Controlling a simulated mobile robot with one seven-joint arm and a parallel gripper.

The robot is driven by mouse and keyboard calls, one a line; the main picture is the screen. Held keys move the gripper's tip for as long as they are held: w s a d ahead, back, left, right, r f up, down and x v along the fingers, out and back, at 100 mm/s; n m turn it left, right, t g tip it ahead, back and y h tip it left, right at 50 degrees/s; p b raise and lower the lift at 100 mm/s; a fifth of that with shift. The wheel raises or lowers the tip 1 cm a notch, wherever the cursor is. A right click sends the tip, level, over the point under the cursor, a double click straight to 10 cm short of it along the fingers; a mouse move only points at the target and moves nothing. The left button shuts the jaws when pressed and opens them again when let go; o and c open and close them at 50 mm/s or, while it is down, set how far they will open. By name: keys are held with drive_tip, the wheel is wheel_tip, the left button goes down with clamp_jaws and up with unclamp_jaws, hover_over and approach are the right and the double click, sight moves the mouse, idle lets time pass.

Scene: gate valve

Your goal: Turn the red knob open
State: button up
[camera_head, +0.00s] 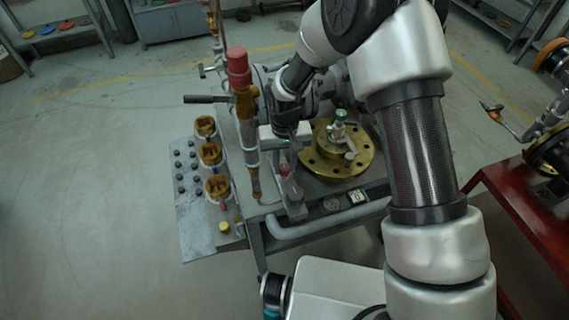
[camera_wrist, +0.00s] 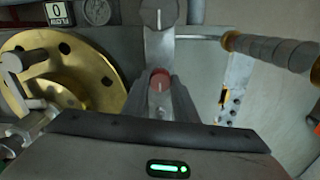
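The small red knob (camera_head: 284,168) stands on a grey block at the front of the valve bench in the head view. In the wrist view the red knob (camera_wrist: 160,80) is near the middle, with a pale pointer mark on its face. My gripper (camera_wrist: 160,98) points at it, with one grey finger on each side. The fingers look apart, with the knob between or just beyond their tips; contact cannot be told. In the head view my gripper (camera_head: 287,148) is just behind and above the knob, partly hidden by my arm.
A brass flange (camera_head: 337,155) with a small valve handle is right of the knob. A vertical pipe with a red cap (camera_head: 238,68) and black lever stands left. A grey dial (camera_wrist: 158,14) lies beyond the knob. A red table (camera_head: 520,205) stands right; floor at left is clear.

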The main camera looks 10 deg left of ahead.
drive_tip(key=shift+n, duration=0.5)
drive_tip(key=shift+c, duration=0.3)
drive_tip(key=n+b, duration=0.1)
drive_tip(key=n, duration=0.2)
drive_tip(key=shift+b, duration=0.3)
drive_tip(key=n, duration=0.5)
drive_tip(key=shift+b, duration=0.35)
drive_tip(key=n, duration=0.4)
drive_tip(key=shift+n, duration=0.4)
drive_tip(key=n+p, duration=0.1)
drive_tip(key=n, duration=0.3)
drive_tip(key=o, duration=1.1)
drive_tip(key=shift+c, duration=0.2)
